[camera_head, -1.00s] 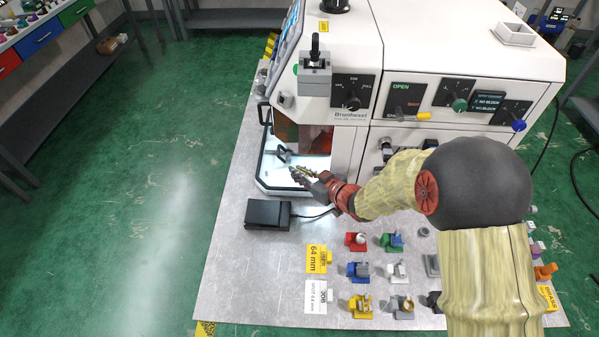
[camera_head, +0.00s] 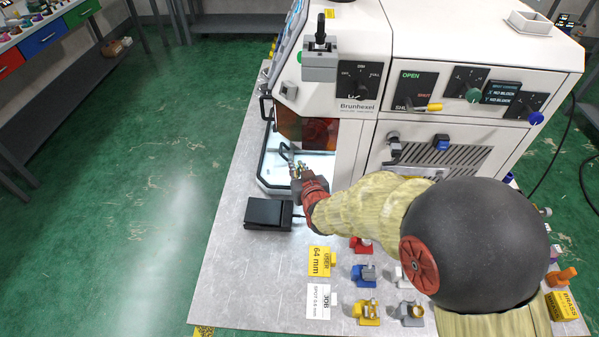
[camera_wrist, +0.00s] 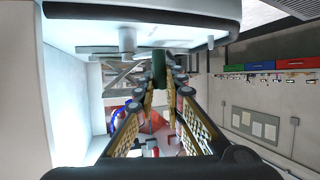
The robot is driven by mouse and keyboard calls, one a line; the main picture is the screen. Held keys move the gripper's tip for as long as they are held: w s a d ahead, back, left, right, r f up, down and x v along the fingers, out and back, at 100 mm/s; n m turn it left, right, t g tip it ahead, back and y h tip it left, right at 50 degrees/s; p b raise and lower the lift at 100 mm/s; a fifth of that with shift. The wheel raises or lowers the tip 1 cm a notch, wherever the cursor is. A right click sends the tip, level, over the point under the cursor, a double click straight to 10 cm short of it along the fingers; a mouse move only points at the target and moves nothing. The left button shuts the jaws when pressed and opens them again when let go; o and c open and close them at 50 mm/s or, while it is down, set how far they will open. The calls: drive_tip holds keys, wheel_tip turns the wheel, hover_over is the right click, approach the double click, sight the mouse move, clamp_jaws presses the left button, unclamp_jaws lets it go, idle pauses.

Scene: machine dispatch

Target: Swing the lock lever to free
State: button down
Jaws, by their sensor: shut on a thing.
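The lock lever (camera_wrist: 159,68) shows in the wrist view as a dark greenish, upright, rounded grip between my fingertips. In the head view, a dark bent bar (camera_head: 285,151) shows at the machine's lit opening, just above my gripper; I cannot tell whether it is the same part. My gripper (camera_head: 296,170) is at the front of this opening. In the wrist view its two patterned fingers (camera_wrist: 160,88) close in on the grip from both sides. The lever's pivot and any lock or free marking are hidden or too small to read.
The white machine (camera_head: 360,108) rises beside and behind my gripper. Its pale wall (camera_wrist: 75,100) is close on the left in the wrist view. A black pedal box (camera_head: 268,213) lies just below my gripper. Several coloured fixtures (camera_head: 366,310) stand on the grey plate.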

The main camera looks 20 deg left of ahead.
drive_tip(key=shift+w+a+r+m+t+h+p, duration=0.1)
drive_tip(key=shift+a+m+t+h+p, duration=0.2)
drive_tip(key=shift+m+h, duration=0.2)
drive_tip(key=shift+w+a+m+t+h+p, duration=0.1)
drive_tip(key=shift+a+m+h+p, duration=0.05)
drive_tip(key=shift+m+h+p, duration=0.3)
drive_tip(key=h+p, duration=0.1)
drive_tip(key=m+h+p, duration=0.2)
drive_tip(key=p, duration=0.1)
drive_tip(key=shift+w+a+r+m+t, duration=0.15)
drive_tip(key=shift+w+a+m+t, duration=0.1)
drive_tip(key=shift+w+a+t, duration=0.15)
drive_tip(key=m+h+p, duration=0.1)
drive_tip(key=p, duration=0.1)
drive_tip(key=m+h+p, duration=0.1)
drive_tip(key=p, duration=0.1)
drive_tip(key=shift+w+a+h, duration=0.15)
drive_tip(key=shift+w+h, duration=0.1)
drive_tip(key=shift+w, duration=0.1)
drive_tip(key=m+h+p, duration=0.1)
drive_tip(key=w+m+h+p, duration=0.1)
drive_tip(key=p, duration=0.1)
drive_tip(key=shift+a+m+h, duration=0.1)
drive_tip(key=shift+m+h, duration=0.2)
drive_tip(key=shift+h, duration=0.1)
drive_tip(key=c, duration=1.9)
unclamp_jaws()
drive_tip(key=shift+f, duration=0.2)
drive_tip(key=shift+o, duration=0.3)
